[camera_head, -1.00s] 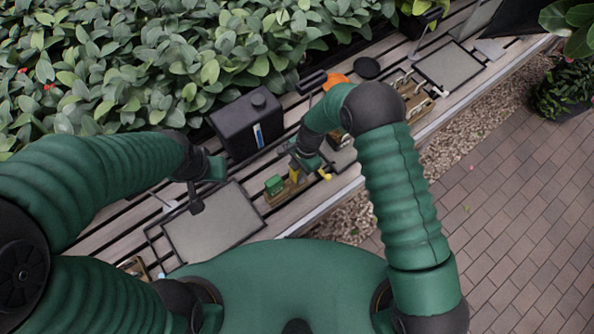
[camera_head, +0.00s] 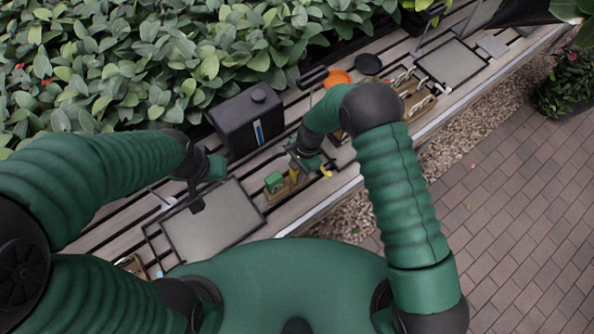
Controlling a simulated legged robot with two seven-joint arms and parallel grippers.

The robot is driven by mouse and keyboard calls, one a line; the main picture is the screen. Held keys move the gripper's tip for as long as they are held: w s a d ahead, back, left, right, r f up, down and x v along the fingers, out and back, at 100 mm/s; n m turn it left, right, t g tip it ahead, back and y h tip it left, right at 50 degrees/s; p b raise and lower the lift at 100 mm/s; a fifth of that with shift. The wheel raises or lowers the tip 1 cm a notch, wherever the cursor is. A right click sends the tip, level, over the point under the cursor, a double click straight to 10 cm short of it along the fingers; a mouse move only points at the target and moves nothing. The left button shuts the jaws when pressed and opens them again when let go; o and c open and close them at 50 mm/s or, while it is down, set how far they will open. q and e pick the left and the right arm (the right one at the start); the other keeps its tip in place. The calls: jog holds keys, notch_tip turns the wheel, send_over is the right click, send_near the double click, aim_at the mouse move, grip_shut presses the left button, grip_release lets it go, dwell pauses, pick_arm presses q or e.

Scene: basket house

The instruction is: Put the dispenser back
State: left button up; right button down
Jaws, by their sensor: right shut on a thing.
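My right gripper (camera_head: 303,166) is at the middle of the bench, its fingers partly hidden by its own wrist. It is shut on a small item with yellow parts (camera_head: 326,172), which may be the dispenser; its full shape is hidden. It is at the end of a small wooden tray (camera_head: 280,196), with a green block (camera_head: 273,182) just to the left. Whether the item touches the tray is unclear. My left gripper (camera_head: 196,200) is over the upper edge of a grey framed panel (camera_head: 215,225); its finger opening is too small to judge.
A black canister (camera_head: 235,125) with a cap stands behind the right gripper, close to the hedge (camera_head: 150,60). An orange disc (camera_head: 337,77), a black disc (camera_head: 367,65), a wooden rack (camera_head: 415,95) and another framed panel (camera_head: 452,65) lie farther right.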

jog(key=c, duration=1)
grip_release()
jog(key=shift+o, duration=0.2)
jog(key=b+v, duration=0.2)
jog(key=v, duration=1.5)
jog(key=s+d+r+n+t+h, duration=0.1)
jog(key=s+d+r+n+t, duration=0.1)
jog(key=s+d+n, duration=0.3)
jog(key=s+d+r+n+t+h, duration=0.1)
jog(key=s+d+r+n+t, duration=0.1)
jog(key=s+d+n, duration=0.3)
jog(key=shift+s+d+r+n, duration=0.5)
jog(key=shift+s+d, duration=1.15)
jog(key=shift+d, duration=1.4)
